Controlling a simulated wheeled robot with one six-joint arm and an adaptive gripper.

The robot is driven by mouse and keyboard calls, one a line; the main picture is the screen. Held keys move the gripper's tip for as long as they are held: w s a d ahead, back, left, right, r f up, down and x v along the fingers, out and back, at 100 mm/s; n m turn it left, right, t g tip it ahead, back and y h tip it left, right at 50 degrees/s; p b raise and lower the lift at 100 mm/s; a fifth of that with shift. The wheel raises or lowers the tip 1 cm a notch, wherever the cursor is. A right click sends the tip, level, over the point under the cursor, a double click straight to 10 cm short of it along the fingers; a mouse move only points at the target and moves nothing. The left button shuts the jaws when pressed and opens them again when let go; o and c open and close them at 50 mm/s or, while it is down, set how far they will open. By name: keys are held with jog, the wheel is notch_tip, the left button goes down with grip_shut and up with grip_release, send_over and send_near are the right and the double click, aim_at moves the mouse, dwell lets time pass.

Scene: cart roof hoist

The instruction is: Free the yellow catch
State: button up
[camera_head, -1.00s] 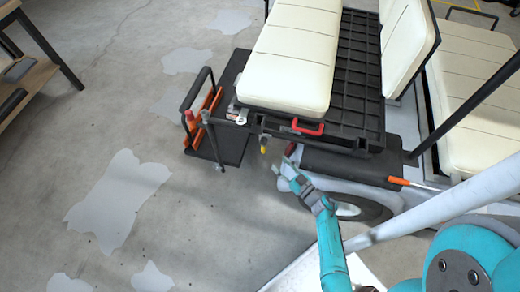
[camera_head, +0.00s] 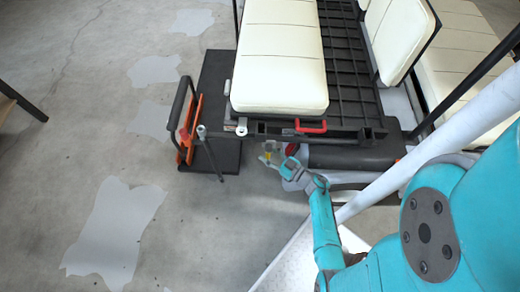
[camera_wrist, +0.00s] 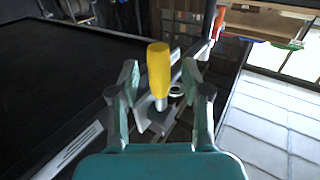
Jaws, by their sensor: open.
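The yellow catch (camera_wrist: 158,68) is a yellow handle on a short metal pin. It stands between the two open fingers of my gripper (camera_wrist: 160,82) in the wrist view, with a visible gap on both sides. I cannot tell how deep the catch sits between the fingers.
A red handle (camera_head: 311,127) is on the rack edge close by on the right. A cream seat (camera_head: 282,60) lies above. A black platform with an orange and black handle (camera_head: 183,130) stands to the left. A white post (camera_head: 430,145) crosses near my arm. Floor at left is clear.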

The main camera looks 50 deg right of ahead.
jog(key=shift+w, duration=0.2)
grip_shut()
